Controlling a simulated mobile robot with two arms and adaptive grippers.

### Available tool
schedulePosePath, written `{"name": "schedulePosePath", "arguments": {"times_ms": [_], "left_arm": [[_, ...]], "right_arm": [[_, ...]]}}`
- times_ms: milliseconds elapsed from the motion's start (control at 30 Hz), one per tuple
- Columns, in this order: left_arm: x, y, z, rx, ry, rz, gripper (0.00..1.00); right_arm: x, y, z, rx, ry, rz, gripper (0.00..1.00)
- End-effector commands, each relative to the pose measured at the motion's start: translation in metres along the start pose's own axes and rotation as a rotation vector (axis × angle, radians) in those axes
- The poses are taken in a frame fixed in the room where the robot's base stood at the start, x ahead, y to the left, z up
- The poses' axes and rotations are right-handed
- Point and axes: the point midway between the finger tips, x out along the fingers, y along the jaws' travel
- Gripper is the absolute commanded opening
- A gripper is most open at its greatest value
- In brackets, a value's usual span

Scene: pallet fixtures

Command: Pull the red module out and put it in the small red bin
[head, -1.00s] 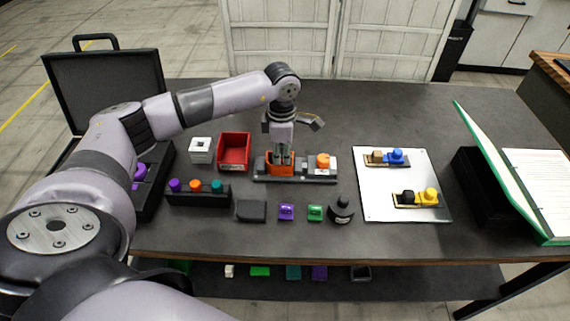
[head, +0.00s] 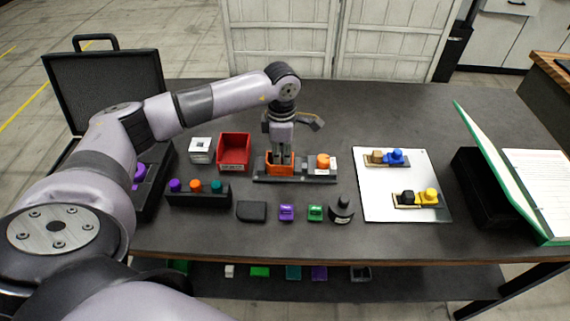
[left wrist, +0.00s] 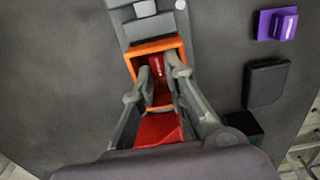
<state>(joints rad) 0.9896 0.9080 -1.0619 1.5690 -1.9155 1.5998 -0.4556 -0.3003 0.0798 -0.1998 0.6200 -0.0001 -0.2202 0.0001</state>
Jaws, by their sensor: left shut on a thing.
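The red module (left wrist: 157,68) sits inside an orange housing (left wrist: 172,43) in the left wrist view. In the head view this orange housing (head: 270,167) is at the left end of a grey fixture (head: 310,178), and my gripper largely hides the module. My left gripper (head: 281,163) points down into the housing. Its fingers (left wrist: 163,84) are shut on the red module. The small red bin (head: 234,150) stands just left of the fixture and looks empty. It also shows between the fingers in the left wrist view (left wrist: 158,130). My right gripper is not in view.
A white block (head: 200,150) stands left of the bin. A dark rack with coloured knobs (head: 200,199) is in front of it. A black block (head: 251,211), a purple piece (head: 286,212) and a green piece (head: 315,212) lie near the front. A white board (head: 388,208) is at right.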

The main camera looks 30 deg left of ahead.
Motion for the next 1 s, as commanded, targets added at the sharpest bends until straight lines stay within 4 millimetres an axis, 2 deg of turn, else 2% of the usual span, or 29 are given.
{"name": "schedulePosePath", "arguments": {"times_ms": [1000], "left_arm": [[-0.0078, 0.0003, 0.0000, 0.000, 0.000, 0.001, 0.00]], "right_arm": [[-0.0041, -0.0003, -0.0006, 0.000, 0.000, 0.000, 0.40]]}}
